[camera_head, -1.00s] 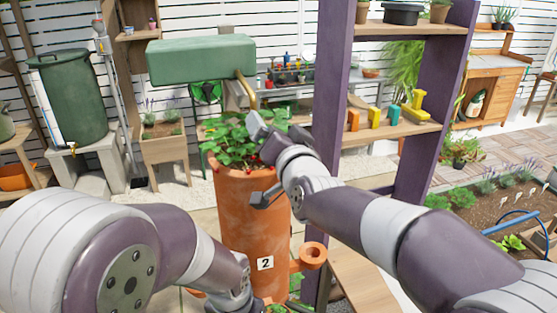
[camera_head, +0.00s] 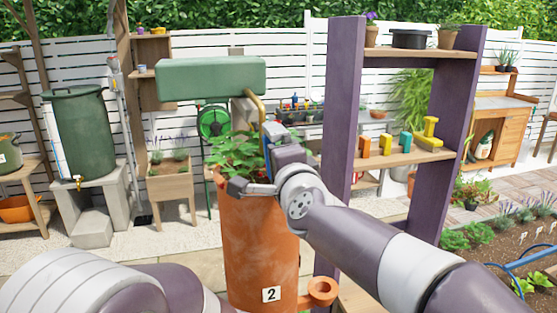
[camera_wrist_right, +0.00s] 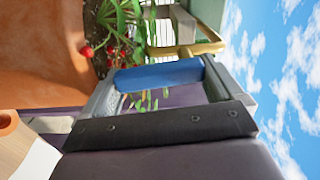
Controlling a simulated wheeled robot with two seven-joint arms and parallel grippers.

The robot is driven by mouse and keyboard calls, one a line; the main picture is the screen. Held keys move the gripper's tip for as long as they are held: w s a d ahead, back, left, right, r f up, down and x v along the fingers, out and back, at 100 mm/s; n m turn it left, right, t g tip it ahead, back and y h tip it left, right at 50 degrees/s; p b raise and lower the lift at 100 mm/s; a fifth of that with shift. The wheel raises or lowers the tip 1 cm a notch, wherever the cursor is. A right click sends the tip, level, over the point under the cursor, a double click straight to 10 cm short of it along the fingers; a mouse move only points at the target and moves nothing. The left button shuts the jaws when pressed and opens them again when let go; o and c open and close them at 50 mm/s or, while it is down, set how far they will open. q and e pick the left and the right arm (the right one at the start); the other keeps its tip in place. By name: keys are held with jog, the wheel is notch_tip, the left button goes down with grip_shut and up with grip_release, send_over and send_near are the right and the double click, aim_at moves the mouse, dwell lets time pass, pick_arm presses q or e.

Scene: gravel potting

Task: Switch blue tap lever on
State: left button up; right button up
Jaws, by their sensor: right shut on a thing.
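The blue lever (camera_wrist_right: 160,75) is a flat blue bar lying between the fingers of my right gripper (camera_wrist_right: 158,88) in the right wrist view, touching both. In the head view, my right gripper (camera_head: 257,160) is beside the brass spout (camera_head: 257,107) of the green tank (camera_head: 212,79), above the terracotta planter marked 2 (camera_head: 258,235). A blue patch (camera_head: 288,154) shows at the gripper there. The lever's mount is hidden. The brass spout (camera_wrist_right: 205,47) also shows in the right wrist view. My left arm is at the lower left, its gripper out of view.
Strawberry leaves (camera_head: 232,148) fill the planter top close to my right gripper. A purple-framed shelf (camera_head: 345,110) with coloured items stands just right of it. A green water barrel (camera_head: 80,133) stands on blocks at the left.

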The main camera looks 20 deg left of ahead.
jog(key=shift+s+a+f+m, duration=0.1)
jog(key=shift+a+m, duration=0.05)
jog(key=shift+m, duration=0.35)
dwell(0.3)
jog(key=o, duration=1.1)
jog(key=shift+o, duration=0.2)
jog(key=b+v, duration=0.2)
jog(key=v, duration=1)
jog(key=shift+s+d, duration=0.2)
jog(key=shift+s, duration=0.05)
